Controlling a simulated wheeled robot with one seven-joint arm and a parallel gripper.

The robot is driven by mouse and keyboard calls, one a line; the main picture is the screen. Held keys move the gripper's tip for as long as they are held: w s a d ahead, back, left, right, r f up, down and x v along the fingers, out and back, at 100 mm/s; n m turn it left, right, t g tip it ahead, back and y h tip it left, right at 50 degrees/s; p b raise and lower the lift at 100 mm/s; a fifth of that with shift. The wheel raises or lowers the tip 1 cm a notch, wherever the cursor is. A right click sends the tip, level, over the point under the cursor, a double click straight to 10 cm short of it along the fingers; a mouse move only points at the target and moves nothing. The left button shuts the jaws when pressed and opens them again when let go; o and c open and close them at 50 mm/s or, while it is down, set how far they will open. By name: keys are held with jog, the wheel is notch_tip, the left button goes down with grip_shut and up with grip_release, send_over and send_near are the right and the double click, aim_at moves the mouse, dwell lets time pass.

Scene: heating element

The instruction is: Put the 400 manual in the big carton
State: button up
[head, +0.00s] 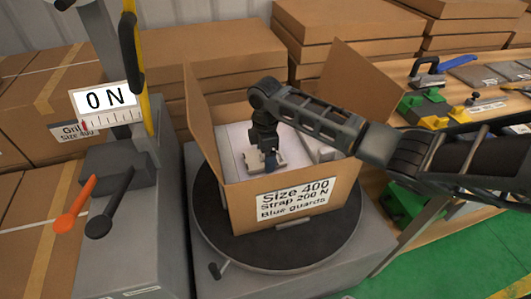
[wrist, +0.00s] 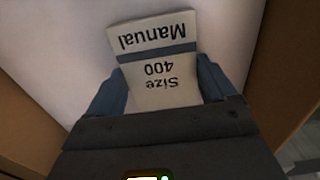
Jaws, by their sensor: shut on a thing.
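The big carton (head: 232,200) stands open on a dark round turntable, its label reading "Size 400, Strap 200 N, Blue guards". My gripper (head: 268,160) reaches down inside the carton from the right. It is shut on the 400 manual (wrist: 160,85), a small pale booklet with a grey band that reads "Manual" and "Size 400" upside down in the wrist view. The manual also shows in the head view (head: 252,160), over a white surface inside the carton. I cannot tell whether it touches that surface.
A grey stand with a "0 N" display (head: 104,99) and an orange lever (head: 74,205) stands left of the carton. The carton's flaps stand up around its opening. A wooden bench (head: 400,75) with manuals and tools is at the right. Stacked cartons (head: 215,50) fill the back.

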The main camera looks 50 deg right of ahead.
jog(key=o, duration=0.9)
jog(key=shift+f, duration=0.1)
notch_tip(320, 180, up, 12)
jog(key=shift+b, duration=0.45)
